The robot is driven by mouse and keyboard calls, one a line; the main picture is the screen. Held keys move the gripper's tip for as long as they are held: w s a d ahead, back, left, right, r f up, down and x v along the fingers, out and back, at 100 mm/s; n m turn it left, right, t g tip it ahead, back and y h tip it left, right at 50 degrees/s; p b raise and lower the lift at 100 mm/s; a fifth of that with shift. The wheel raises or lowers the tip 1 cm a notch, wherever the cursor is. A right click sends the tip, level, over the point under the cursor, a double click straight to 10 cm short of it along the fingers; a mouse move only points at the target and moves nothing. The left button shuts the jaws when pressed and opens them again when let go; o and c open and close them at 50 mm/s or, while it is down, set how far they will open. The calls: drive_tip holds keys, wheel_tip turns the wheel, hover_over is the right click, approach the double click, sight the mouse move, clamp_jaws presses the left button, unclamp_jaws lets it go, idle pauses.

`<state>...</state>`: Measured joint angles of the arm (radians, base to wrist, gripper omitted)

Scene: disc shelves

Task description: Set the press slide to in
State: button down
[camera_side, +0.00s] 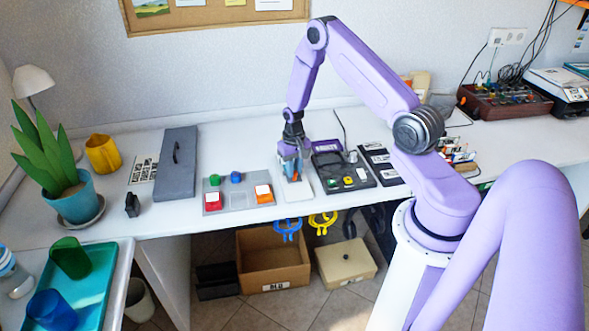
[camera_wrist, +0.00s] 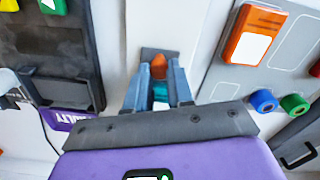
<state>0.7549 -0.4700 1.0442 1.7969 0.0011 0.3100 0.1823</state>
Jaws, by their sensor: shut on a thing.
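My gripper (camera_side: 292,172) points down over a narrow white base (camera_side: 298,192) near the front edge of the bench. In the wrist view its two blue-grey fingers (camera_wrist: 160,80) are closed around a small part with an orange tip (camera_wrist: 159,66) and a teal section. This looks like the handle of the press slide. A dark grey plate (camera_wrist: 150,53) shows just beyond the orange tip, and the white base (camera_wrist: 160,20) runs on past it. The fingers hide most of the handle, and I cannot tell how far in the slide sits.
A grey panel (camera_side: 239,198) with orange, red, green and blue parts stands close on the left. A dark panel (camera_side: 330,165) with yellow and green pieces is close on the right. Blue and yellow rings (camera_side: 288,229) hang at the front edge. A grey board with handle (camera_side: 176,165) lies further left.

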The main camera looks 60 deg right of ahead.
drive_tip(key=c, duration=1)
unclamp_jaws()
drive_tip(key=shift+w+d, duration=0.2)
drive_tip(key=shift+d, duration=0.05)
drive_tip(key=shift+a, duration=0.1)
wheel_tip(320, 180, up, 18)
drive_tip(key=shift+s+f, duration=0.1)
drive_tip(key=shift+f, duration=0.15)
